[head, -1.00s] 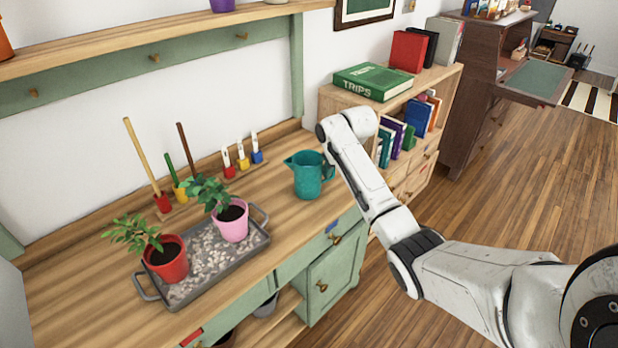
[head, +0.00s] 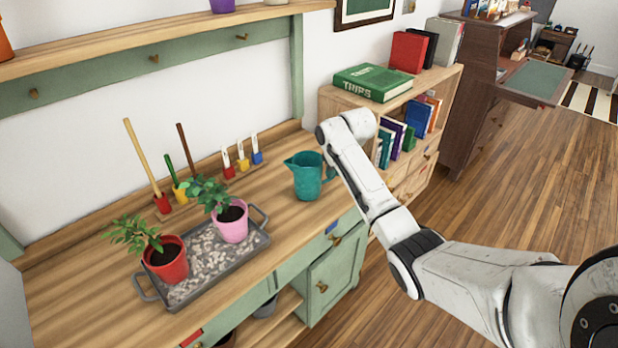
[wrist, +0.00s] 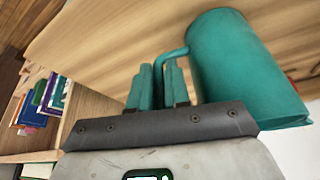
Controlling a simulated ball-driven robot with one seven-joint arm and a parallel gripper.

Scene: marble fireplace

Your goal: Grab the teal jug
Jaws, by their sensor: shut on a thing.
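The teal jug (head: 306,177) stands upright on the wooden top of the green workbench, near its right end, with its spout to the left and its handle toward my arm. In the wrist view the jug (wrist: 243,65) fills the upper right, lying sideways in the picture. My gripper (wrist: 160,72) is shut on the jug's handle, which runs in between the fingers. In the head view my arm comes in from the right and mostly hides the gripper. I see no clear gap between the jug and the bench top.
A grey tray (head: 180,298) with a red pot (head: 168,262) and a pink pot (head: 232,222) stands left of the jug. Small tools stand in a rack behind. A bookshelf (head: 425,90) with a green book (head: 373,82) on top is close behind my arm.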

